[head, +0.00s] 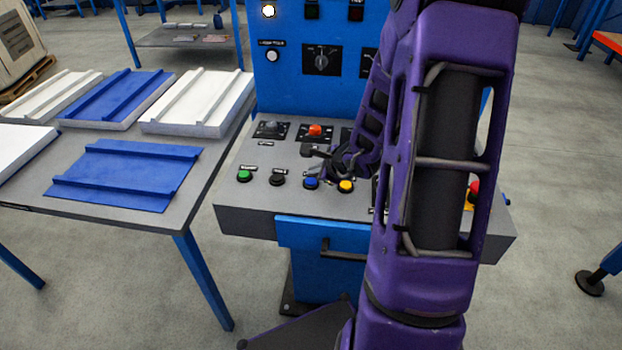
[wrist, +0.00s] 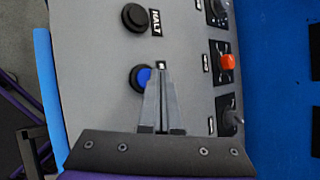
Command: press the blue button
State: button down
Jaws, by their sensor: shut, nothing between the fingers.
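The blue button (head: 311,183) sits in the front row of the grey console (head: 240,218), between a black button (head: 277,180) and a yellow button (head: 345,186). In the wrist view the blue button (wrist: 143,75) is partly hidden behind my gripper (wrist: 162,70). My gripper's fingers are shut, with nothing between them. Their tips overlap the right side of the blue button in that view. In the head view my dark gripper is low over the console close to the button; I cannot tell whether it touches.
A green button (head: 244,175) is at the row's left end. An orange-red knob (head: 315,130) and other switches stand behind the row. A red button (head: 474,190) is at the right, beside my arm. A table (head: 190,205) with white and blue panels stands at the left.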

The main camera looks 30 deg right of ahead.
aim_at(314, 183)
jog(key=shift+r+p, duration=1.8)
jog(key=shift+r, duration=0.75)
